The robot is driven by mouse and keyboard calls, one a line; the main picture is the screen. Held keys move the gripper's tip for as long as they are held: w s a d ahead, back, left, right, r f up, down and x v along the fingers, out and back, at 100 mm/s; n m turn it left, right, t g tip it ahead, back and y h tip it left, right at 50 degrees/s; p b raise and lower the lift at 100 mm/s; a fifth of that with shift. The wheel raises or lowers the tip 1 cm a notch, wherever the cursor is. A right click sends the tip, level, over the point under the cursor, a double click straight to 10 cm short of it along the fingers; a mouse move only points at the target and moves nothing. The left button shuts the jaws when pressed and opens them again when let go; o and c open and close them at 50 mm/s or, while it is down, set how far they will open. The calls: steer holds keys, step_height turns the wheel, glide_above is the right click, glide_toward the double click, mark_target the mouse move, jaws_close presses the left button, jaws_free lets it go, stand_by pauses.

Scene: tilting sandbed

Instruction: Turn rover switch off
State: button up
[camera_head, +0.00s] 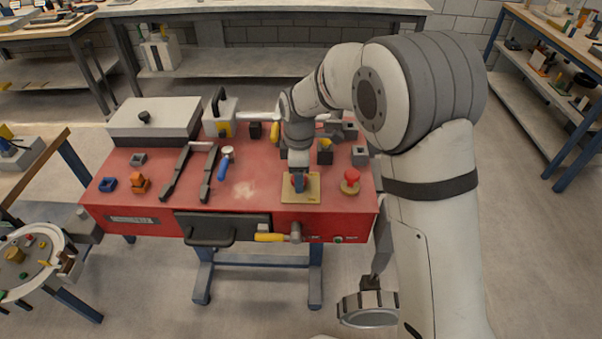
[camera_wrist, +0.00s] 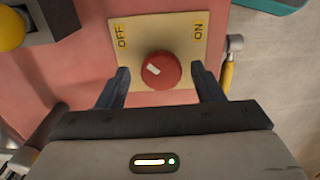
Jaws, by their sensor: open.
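The rover switch is a round red knob (camera_wrist: 161,70) on a pale yellow plate (camera_wrist: 180,30), marked OFF at its upper left and ON at its upper right in the wrist view. A short white mark on the knob sits left of its middle and slants toward the upper left, on the OFF side. My gripper (camera_wrist: 160,73) is open, with one finger on each side of the knob and a gap on both sides. In the head view my gripper (camera_head: 299,183) is down over the plate (camera_head: 312,196) and largely hides the knob.
The plate lies at the front of a red bench top (camera_head: 245,190). A red mushroom-shaped button (camera_head: 350,181) stands right of it. Grey blocks stand behind it. A yellow-handled lever (camera_head: 270,237) and a dark drawer (camera_head: 222,228) are on the front face.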

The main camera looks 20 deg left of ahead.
step_height(320, 180, up, 8)
steer(key=shift+f, duration=0.25)
stand_by(0.4)
